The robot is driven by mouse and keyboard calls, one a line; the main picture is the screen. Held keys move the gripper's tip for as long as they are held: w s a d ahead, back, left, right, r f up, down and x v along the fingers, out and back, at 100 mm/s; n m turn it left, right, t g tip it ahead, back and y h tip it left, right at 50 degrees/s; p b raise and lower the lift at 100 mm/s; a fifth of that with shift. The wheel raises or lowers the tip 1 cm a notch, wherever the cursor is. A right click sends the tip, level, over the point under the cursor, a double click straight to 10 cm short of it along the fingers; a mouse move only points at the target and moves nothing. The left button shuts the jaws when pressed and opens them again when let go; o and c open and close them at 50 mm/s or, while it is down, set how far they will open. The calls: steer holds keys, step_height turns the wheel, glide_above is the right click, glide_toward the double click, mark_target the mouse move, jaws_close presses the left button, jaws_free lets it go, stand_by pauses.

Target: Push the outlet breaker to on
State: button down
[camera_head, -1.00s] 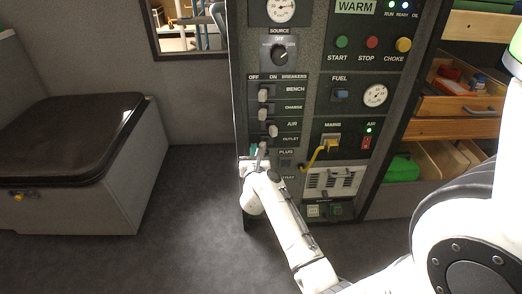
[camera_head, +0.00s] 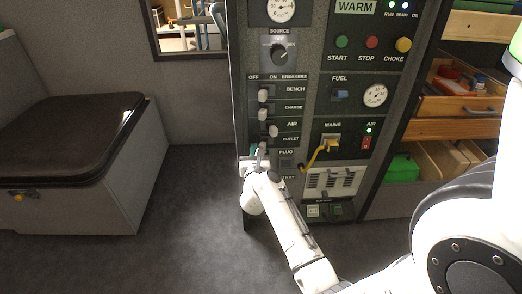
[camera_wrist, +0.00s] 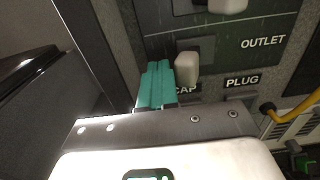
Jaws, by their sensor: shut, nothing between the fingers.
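The outlet breaker's pale lever (camera_wrist: 187,68) stands beside the OUTLET label (camera_wrist: 262,41) in the wrist view, left of the lever above it. In the head view it shows small, just above my wrist (camera_head: 262,148). My gripper's teal fingers (camera_wrist: 155,85) are shut together and empty. Their tips are close at the left side of the outlet lever; I cannot tell whether they touch it. The head view (camera_head: 254,150) shows the fingers small and partly hidden.
The air breaker lever (camera_head: 272,131) sits just above, with the charge (camera_head: 262,114) and bench (camera_head: 264,94) levers higher and further left. A yellow cord (camera_head: 315,155) hangs at the MAINS socket to the right. Open floor (camera_head: 185,210) lies left of the panel.

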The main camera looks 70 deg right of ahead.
steer(key=shift+s, duration=0.15)
steer(key=s, duration=0.1)
steer(key=s+d+p, duration=0.1)
steer(key=s+p, duration=0.1)
steer(key=shift+s+d, duration=0.3)
steer(key=shift+d, duration=0.05)
stand_by(0.4)
steer(key=shift+a, duration=0.15)
steer(key=v, duration=0.8)
steer(key=shift+w+a, duration=0.2)
steer(key=shift+a, duration=0.05)
stand_by(0.7)
stand_by(0.5)
